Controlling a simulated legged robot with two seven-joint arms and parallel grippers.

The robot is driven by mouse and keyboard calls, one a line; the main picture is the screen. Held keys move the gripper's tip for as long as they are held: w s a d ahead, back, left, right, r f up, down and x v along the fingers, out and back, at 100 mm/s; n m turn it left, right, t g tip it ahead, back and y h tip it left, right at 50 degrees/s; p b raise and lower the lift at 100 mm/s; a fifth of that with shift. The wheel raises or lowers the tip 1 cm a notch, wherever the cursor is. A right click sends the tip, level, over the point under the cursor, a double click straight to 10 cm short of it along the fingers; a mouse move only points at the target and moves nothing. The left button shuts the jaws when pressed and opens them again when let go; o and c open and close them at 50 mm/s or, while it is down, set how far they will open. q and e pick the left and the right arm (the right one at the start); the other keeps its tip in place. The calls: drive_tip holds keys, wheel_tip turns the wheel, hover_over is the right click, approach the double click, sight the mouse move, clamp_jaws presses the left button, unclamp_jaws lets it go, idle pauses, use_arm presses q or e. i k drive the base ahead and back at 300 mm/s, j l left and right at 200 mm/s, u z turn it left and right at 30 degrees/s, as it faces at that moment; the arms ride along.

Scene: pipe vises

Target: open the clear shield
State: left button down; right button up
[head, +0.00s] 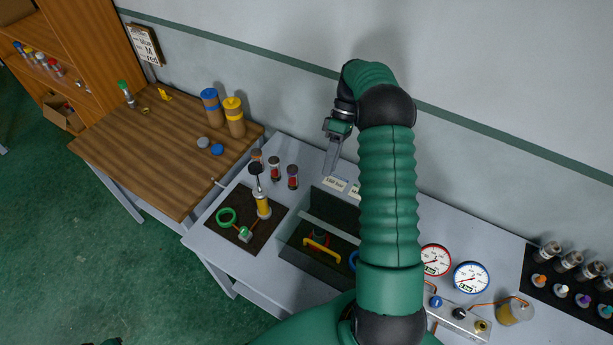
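The clear shield (313,263) is a see-through grey panel on the white table, around a dark mat with a yellow handle (322,250), a red part and a blue ring. It appears lowered over these parts, but my arm hides its right side. My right gripper (331,170) hangs behind and above the shield, near the back of the table, apart from it. Its grey fingers point down and look empty; their gap is too small to judge. My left gripper does not show.
Left of the shield, a dark mat (245,246) holds a yellow cylinder (263,205) and green ring. Dark red jars (292,177) stand behind. Gauges (471,278) and a valve block are at right. A wooden table (150,160) stands left; the wall runs close behind.

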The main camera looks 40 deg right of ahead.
sight(345, 236)
drive_tip(key=k+l, duration=0.1)
drive_tip(key=k, duration=0.8)
